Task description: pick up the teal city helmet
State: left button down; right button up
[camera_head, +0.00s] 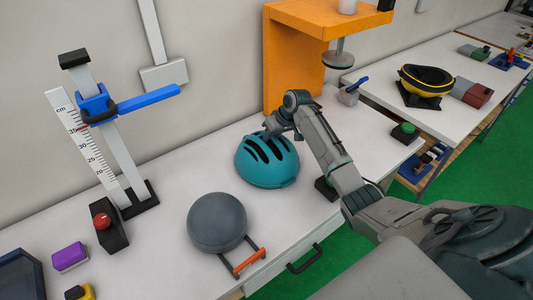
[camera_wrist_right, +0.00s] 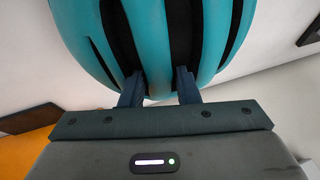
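The teal city helmet (camera_head: 267,166) sits dome-up on the white table, with dark vent slots along its top. My right gripper (camera_head: 272,132) is at the helmet's top back edge, coming in from the right. In the right wrist view the helmet (camera_wrist_right: 152,35) fills the top middle. There the two fingers of the right gripper (camera_wrist_right: 158,85) stand apart, with a teal rib between them and their tips close to the dark vents. Whether they touch the rib is hard to tell. The helmet appears to rest on the table. My left gripper is not in view.
A grey round headform (camera_head: 217,222) stands in front of the helmet. An orange stand (camera_head: 292,75) rises behind it. A scale post with a blue arm (camera_head: 150,100) is at left, near a red-button box (camera_head: 104,222). A green button (camera_head: 405,131) is at right.

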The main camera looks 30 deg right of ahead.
grip_shut()
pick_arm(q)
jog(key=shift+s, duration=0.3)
pick_arm(e)
jog(key=shift+r, duration=0.1)
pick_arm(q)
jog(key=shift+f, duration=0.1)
